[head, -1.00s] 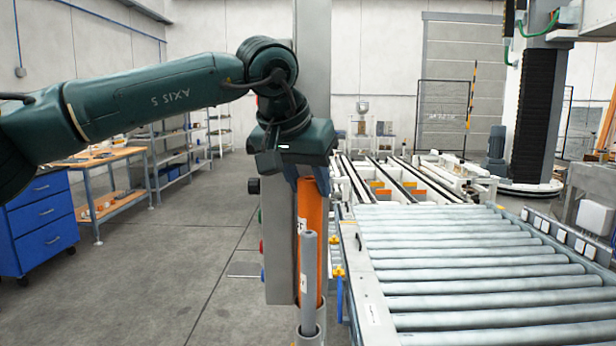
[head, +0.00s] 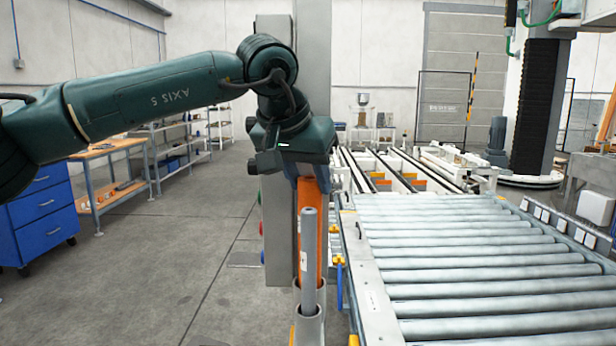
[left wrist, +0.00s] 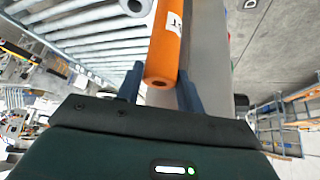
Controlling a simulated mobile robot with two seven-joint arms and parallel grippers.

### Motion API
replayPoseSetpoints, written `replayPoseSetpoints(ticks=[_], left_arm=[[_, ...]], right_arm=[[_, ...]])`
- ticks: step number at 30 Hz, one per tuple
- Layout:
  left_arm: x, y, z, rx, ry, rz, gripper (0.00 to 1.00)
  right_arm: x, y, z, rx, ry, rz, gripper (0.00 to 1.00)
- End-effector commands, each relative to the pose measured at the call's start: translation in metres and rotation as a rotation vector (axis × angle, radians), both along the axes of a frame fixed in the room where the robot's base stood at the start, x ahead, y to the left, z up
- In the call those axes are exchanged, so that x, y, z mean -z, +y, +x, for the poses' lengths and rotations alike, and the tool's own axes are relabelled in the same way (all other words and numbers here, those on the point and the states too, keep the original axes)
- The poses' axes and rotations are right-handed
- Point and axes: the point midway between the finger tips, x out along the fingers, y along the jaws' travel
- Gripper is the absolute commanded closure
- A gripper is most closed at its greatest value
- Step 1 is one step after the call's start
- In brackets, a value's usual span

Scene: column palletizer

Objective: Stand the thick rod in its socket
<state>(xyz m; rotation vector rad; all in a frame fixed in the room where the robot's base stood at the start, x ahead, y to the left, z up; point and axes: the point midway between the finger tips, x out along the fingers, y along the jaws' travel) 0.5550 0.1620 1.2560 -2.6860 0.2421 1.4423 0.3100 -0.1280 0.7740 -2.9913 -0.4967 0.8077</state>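The thick orange rod (head: 312,200) hangs upright below my left gripper (head: 308,178). My right gripper is out of view.
A roller conveyor (head: 470,262) fills the right side, close to the sockets. A grey post (head: 276,230) stands just left of the rods. A blue drawer cabinet (head: 40,215) and a wooden workbench (head: 110,148) are at the left. The floor between is clear.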

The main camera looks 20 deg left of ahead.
Motion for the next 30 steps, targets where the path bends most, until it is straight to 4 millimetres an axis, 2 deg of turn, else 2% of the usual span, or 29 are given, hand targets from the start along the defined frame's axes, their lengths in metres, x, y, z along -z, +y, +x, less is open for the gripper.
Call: replayPoseSetpoints(ticks=[1, 9, 23, 26, 30], left_arm=[[-0.001, 0.0, 0.0, 0.0, -0.001, 0.0, 0.59], [0.0, 0.0, 0.0, -0.001, -0.001, 0.0, 0.39], [-0.003, 0.003, -0.001, -0.006, 0.001, 0.002, 0.39], [-0.013, 0.004, -0.007, -0.007, -0.002, 0.001, 0.39], [-0.038, 0.006, -0.023, -0.006, -0.005, 0.0, 0.39]], right_arm=[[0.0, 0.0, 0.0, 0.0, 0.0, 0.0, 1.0], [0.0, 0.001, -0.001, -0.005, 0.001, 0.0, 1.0], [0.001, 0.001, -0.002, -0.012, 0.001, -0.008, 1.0], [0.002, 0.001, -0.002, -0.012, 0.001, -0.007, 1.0], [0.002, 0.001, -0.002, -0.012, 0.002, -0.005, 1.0]])
